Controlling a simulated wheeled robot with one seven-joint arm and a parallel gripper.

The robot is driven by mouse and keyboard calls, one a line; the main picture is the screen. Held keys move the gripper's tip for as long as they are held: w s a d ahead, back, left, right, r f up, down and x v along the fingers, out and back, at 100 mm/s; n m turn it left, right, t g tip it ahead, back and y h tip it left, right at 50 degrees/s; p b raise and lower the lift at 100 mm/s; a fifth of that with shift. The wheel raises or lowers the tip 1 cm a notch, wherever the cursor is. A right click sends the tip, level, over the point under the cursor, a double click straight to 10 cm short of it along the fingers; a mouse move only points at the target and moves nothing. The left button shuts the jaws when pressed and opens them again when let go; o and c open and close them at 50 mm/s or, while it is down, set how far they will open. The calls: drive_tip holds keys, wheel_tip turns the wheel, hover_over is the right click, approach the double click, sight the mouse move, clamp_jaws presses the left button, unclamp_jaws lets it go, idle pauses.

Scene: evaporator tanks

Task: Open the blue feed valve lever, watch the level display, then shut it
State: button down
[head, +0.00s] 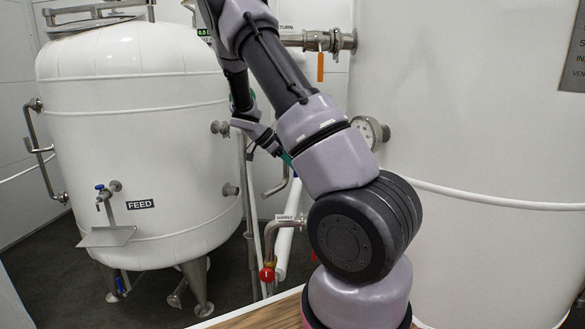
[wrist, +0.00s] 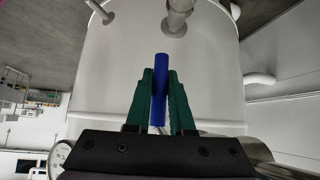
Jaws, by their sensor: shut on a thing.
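The blue lever (wrist: 161,62) points away from me between the two green fingers of my gripper (wrist: 160,78) in the wrist view. The fingers are shut on it from both sides. In the head view my gripper (head: 286,159) is mostly hidden behind my arm, with a bit of green fingertip showing.
A white tank with a FEED label (head: 140,204) and a small blue-handled tap (head: 101,188) stands at left. A large white tank (head: 480,120) fills the right. An orange lever (head: 320,67) hangs from the upper pipe.

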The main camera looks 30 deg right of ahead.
drive_tip(key=shift+s+d, duration=0.1)
drive_tip(key=shift+d, duration=0.1)
idle(0.3)
drive_tip(key=c, duration=0.8)
unclamp_jaws()
drive_tip(key=v, duration=1)
drive_tip(key=shift+w+a+r, duration=0.15)
drive_tip(key=shift+w+a, duration=0.1)
drive_tip(key=shift+a, duration=0.05)
